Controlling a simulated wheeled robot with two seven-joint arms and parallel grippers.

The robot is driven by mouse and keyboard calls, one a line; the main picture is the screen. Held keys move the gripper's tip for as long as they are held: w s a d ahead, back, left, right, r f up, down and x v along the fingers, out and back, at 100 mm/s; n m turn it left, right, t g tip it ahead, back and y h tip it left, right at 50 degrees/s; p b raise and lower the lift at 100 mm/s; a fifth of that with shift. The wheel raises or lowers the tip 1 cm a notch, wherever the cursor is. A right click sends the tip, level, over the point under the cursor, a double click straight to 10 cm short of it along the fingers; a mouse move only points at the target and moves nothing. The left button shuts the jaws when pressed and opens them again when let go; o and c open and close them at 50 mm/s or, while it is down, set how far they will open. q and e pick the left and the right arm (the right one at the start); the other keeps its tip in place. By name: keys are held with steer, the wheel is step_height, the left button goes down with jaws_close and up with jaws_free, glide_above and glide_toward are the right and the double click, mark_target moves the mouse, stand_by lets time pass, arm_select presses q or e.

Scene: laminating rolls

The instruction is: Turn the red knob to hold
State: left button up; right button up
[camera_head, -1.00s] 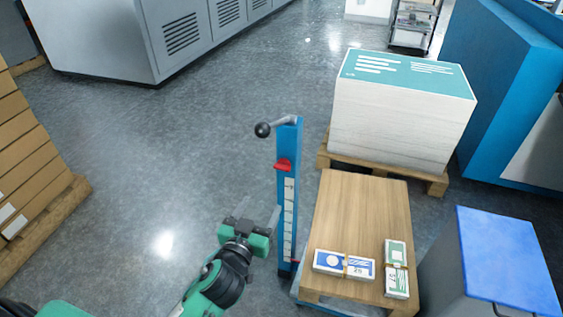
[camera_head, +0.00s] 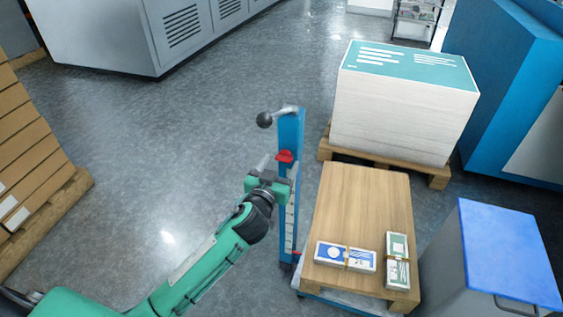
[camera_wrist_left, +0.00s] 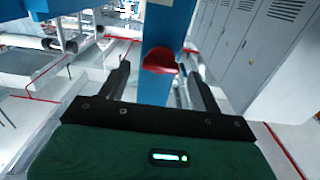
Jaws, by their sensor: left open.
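The red knob (camera_head: 284,156) sits on the front of an upright blue post (camera_head: 291,128), below a crank with a black ball (camera_head: 264,120). My left gripper (camera_head: 275,164) is in front of the post, just below and beside the knob in the head view. In the left wrist view the knob (camera_wrist_left: 160,61) shows ahead, between the two open fingers (camera_wrist_left: 158,82). The fingers look apart from it, with no grip on it. Part of the post's label strip is hidden behind my gripper. My right gripper is not in view.
A wooden-topped lift table (camera_head: 360,205) right of the post carries banded packs (camera_head: 345,256). Behind it a tall paper stack (camera_head: 404,105) stands on a pallet. A blue-lidded bin (camera_head: 508,250) is at the right. The floor left of the post is clear.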

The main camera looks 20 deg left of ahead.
arm_select(q)
steer(key=shift+w, duration=0.95)
steer(key=c, duration=1)
